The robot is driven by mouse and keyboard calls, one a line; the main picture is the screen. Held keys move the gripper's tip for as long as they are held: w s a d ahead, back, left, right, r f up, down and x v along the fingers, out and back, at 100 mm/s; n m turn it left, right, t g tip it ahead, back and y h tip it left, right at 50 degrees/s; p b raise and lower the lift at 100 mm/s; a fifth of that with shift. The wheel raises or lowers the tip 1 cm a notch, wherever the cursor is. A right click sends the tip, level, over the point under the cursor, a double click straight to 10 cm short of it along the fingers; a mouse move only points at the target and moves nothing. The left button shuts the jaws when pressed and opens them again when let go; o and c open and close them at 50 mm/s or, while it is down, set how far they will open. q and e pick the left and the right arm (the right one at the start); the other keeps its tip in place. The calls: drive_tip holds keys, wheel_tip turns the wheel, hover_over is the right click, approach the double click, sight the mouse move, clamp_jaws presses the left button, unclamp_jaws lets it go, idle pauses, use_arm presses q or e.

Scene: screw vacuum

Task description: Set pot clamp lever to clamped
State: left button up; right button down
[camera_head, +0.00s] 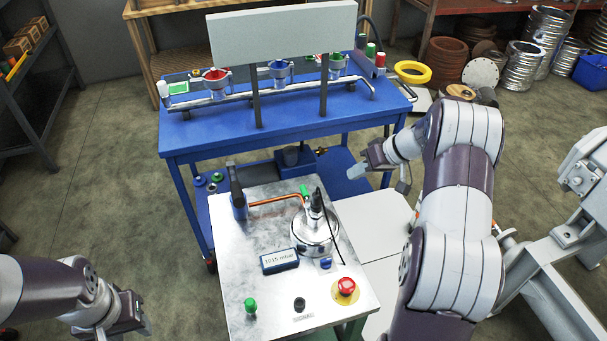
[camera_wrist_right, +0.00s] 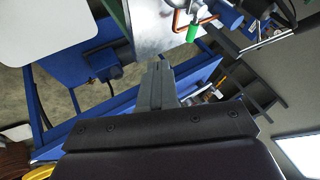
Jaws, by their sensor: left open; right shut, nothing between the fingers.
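A round silver pot (camera_head: 314,233) stands on the metal-topped table (camera_head: 240,290). A black upright fitting (camera_head: 317,205) rises from its lid, with a thin dark rod (camera_head: 333,232) slanting down to the right and a green handle (camera_head: 304,190) beside it. I cannot tell which of these is the clamp lever. The green handle also shows in the right wrist view (camera_wrist_right: 193,32). My right gripper (camera_head: 357,171) is shut and empty, above and behind the table's right side, apart from the pot; its fingers show in the wrist view (camera_wrist_right: 157,82). My left gripper (camera_head: 142,318) is open, left of the table.
On the table are a pressure display (camera_head: 280,261) reading about 1015 mbar, a red emergency button (camera_head: 346,287), a green knob (camera_head: 250,306), a black knob (camera_head: 299,304) and a copper pipe (camera_head: 272,201). A blue bench (camera_head: 200,135) with valves and a white panel (camera_head: 283,32) stands behind.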

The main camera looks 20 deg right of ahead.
sight(306, 196)
drive_tip(key=x, duration=0.9)
drive_tip(key=shift+s+p, duration=0.15)
drive_tip(key=shift+p, duration=0.15)
drive_tip(key=a, duration=0.1)
drive_tip(key=a+p, duration=0.1)
drive_tip(key=a, duration=0.1)
drive_tip(key=shift+w+a+r, duration=0.15)
drive_tip(key=shift+w+a, duration=0.05)
drive_tip(key=shift+w, duration=0.05)
drive_tip(key=shift+a+r, duration=0.1)
drive_tip(key=shift+a, duration=0.35)
use_arm(q)
wheel_tip(306, 196, up, 2)
drive_tip(key=shift+s+d+r, duration=0.1)
drive_tip(key=shift+s, duration=0.05)
drive_tip(key=shift+s, duration=0.1)
